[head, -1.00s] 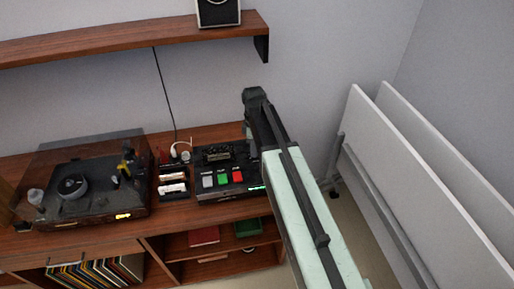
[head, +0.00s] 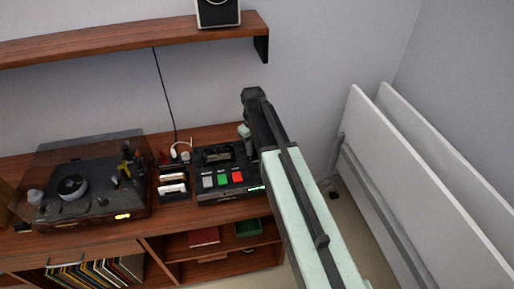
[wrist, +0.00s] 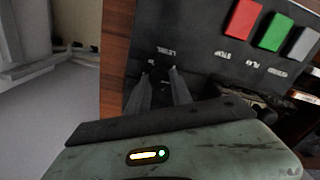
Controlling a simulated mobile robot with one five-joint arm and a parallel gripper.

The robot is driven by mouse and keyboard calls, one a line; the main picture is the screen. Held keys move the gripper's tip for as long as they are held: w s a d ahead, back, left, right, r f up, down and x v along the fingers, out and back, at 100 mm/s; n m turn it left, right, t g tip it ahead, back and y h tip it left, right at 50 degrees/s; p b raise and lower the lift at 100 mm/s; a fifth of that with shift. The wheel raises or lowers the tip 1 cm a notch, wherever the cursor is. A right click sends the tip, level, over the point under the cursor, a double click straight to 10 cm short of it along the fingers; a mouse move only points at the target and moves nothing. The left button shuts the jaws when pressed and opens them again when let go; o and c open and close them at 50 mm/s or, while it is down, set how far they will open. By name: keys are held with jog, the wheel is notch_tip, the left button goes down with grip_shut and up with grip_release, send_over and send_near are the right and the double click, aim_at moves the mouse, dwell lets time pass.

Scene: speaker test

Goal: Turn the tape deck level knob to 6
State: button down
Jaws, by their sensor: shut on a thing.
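The tape deck (head: 228,191) is a dark box on the wooden cabinet, with grey, green and red keys. In the wrist view its dark panel (wrist: 200,50) shows the same keys and a "LEVEL" label (wrist: 166,52). My gripper (wrist: 160,73) is at the panel beside this label, its two fingers close together on the level knob. The fingers mostly hide the dark knob, and I cannot read its setting. In the head view my arm covers the deck's right end, and the knob is hidden there.
A turntable (head: 95,192) with a clear lid stands left of the deck, with cassettes (head: 173,187) between them. A shelf (head: 130,38) with a speaker (head: 218,12) is above. White panels (head: 420,180) lean at the right. Records (head: 95,271) are below.

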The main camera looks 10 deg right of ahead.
jog(key=m, duration=0.6)
jog(key=shift+w, duration=0.2)
jog(key=m, duration=1.1)
jog(key=shift+s+d, duration=0.1)
jog(key=shift+d, duration=0.05)
jog(key=m, duration=0.5)
jog(key=shift+s+d+m, duration=0.1)
jog(key=shift+m, duration=0.3)
jog(key=c, duration=1.1)
grip_release()
jog(key=shift+c, duration=0.2)
